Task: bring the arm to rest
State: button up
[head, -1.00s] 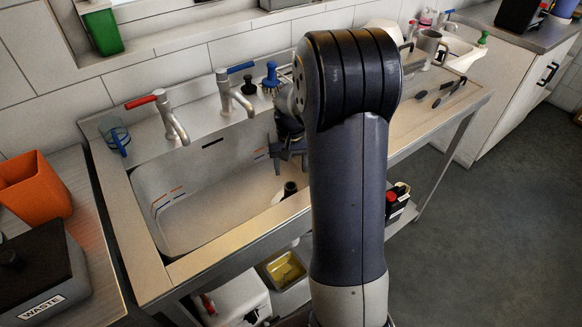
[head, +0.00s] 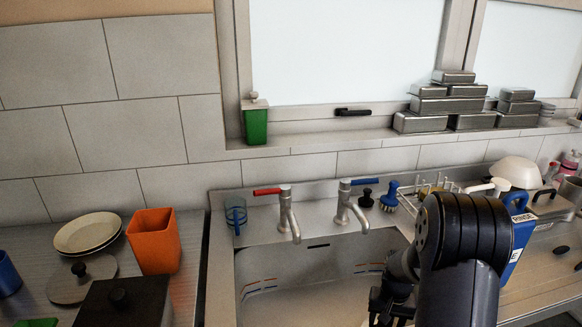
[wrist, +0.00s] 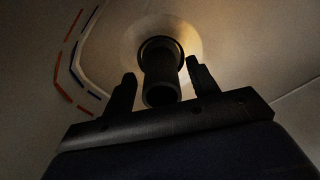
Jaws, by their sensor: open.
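My arm rises at the lower right of the head view, its elbow in front of the sink's right part. My gripper (head: 388,306) hangs over the sink basin (head: 290,275), partly cut off by the lower edge. In the wrist view my gripper (wrist: 160,67) has its two dark fingers apart, with nothing held. A dark upright tube (wrist: 160,75) stands in the basin beyond the fingers and shows between them. I cannot tell its exact distance from them.
Red-handled (head: 283,205) and blue-handled (head: 346,200) taps stand behind the basin, with a blue brush (head: 390,194) beside them. An orange container (head: 154,242) and dark box (head: 122,302) stand left.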

jog(key=shift+r, duration=1.15)
jog(key=shift+f, duration=0.1)
